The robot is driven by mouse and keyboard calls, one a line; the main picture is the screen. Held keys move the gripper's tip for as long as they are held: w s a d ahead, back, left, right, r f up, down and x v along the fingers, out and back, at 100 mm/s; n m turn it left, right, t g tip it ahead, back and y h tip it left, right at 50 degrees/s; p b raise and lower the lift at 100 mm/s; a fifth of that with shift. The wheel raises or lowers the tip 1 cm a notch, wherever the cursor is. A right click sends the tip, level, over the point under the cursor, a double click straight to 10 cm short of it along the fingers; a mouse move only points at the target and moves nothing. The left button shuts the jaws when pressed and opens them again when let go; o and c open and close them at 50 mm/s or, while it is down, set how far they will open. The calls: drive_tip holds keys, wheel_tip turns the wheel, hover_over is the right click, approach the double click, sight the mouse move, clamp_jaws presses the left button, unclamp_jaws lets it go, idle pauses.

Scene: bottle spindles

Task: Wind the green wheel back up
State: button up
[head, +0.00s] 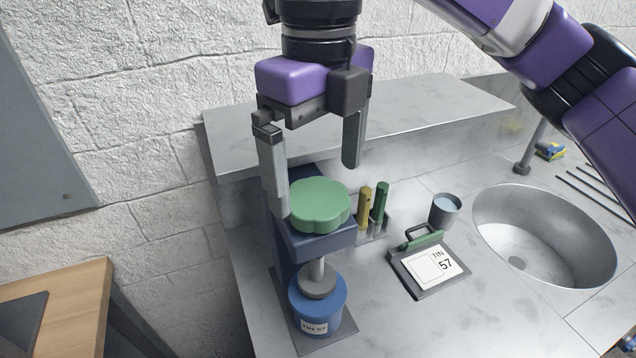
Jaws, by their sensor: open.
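The green wheel (319,204) is a lobed knob on top of a dark blue press frame (318,241) at the counter's left end. A metal spindle (317,270) runs down from the frame to a grey disc at the top of a blue tin (318,308) labelled "TIN 57". I cannot tell whether the disc presses on the tin. My gripper (314,190) is open and points down over the wheel. One finger is at the wheel's left edge and the other is above and behind its right side. Contact with the wheel cannot be made out.
Yellow and green markers (365,208) stand in a holder right of the press. A card plate (430,268) reading "TIN 57", a grey cup (445,211) and a round sink (545,237) lie further right. A raised ledge (400,118) runs behind. A wooden table (70,290) stands left.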

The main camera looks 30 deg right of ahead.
sight(318, 197)
drive_tip(key=shift+f, duration=1.65)
drive_tip(key=c, duration=1.4)
